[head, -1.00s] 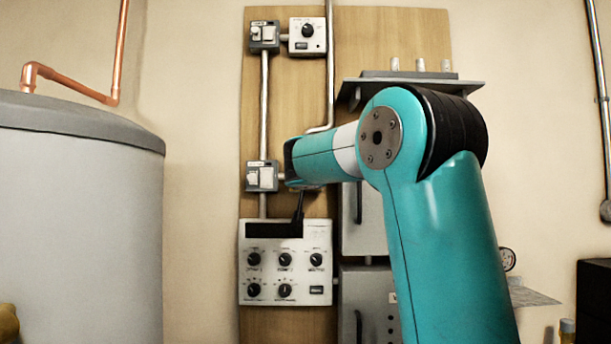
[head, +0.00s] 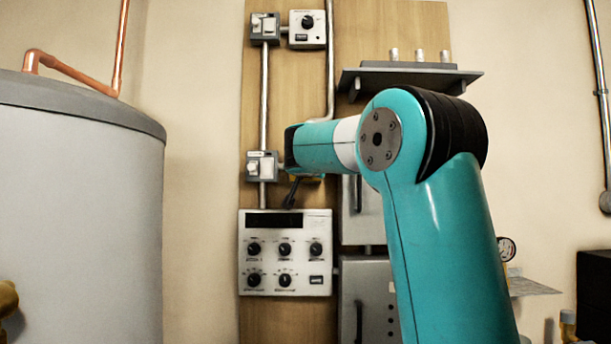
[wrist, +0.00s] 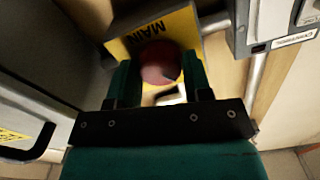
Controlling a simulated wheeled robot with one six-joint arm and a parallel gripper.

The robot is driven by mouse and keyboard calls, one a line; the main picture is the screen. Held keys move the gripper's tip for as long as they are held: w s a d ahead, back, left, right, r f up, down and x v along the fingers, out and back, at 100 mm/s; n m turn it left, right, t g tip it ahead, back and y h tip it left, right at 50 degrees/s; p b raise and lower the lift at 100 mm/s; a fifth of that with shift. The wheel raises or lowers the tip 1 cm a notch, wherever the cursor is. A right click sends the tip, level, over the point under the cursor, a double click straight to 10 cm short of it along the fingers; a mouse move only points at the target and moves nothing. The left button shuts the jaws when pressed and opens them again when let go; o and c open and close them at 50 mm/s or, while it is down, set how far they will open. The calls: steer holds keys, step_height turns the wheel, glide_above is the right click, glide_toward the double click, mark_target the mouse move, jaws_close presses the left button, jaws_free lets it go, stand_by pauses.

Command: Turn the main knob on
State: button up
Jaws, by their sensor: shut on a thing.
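The main knob (wrist: 160,63) is round and red, on a yellow plate (wrist: 122,48) lettered "MAIN" in the wrist view. My gripper (wrist: 159,78) has a finger on each side of the knob and is shut on it. Part of the knob's lower side is blurred. The knob's pointer and angle cannot be read. In the head view my teal arm hides the knob; only a sliver of yellow shows beneath my wrist.
A white control panel (head: 285,278) with several black knobs is below my wrist. Grey switch boxes (head: 262,167) and a metal conduit (head: 264,100) run up the wooden board. Grey cabinets (head: 378,300) stand behind my arm. A large grey tank (head: 80,200) is at left.

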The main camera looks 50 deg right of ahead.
steer(key=shift+f+m+b, duration=0.1)
steer(key=shift+m+b, duration=5)
steer(key=shift+m, duration=2.5)
steer(key=o, duration=0.9)
steer(key=shift+s+d, duration=0.1)
